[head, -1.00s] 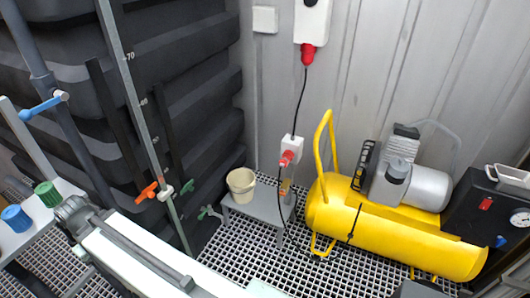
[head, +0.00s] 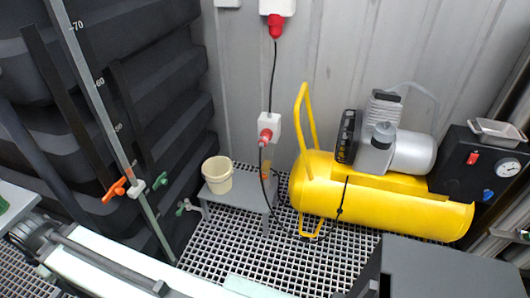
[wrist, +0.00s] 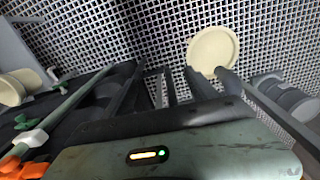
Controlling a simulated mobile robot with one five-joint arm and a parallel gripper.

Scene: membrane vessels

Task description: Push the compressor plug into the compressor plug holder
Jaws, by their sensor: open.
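A red plug (head: 265,136) with a black cable sits at the front of a small white box (head: 274,124) low against the metal wall in the head view. I take these for the compressor plug and its holder; how deep the plug sits cannot be told. The cable hangs down towards the yellow compressor (head: 385,212) on the right. My gripper (wrist: 174,76) shows in the wrist view with its dark fingers apart over the grid floor, holding nothing that I can see. Neither the plug nor the white box is recognisable in the wrist view.
A cream bucket (head: 217,177) stands on a low grey bench (head: 238,203) below the plug. Dark ribbed tanks (head: 175,105) with an orange-handled valve (head: 127,187) fill the left. Another red plug (head: 276,27) hangs above. Open grid floor (head: 225,245) lies in front.

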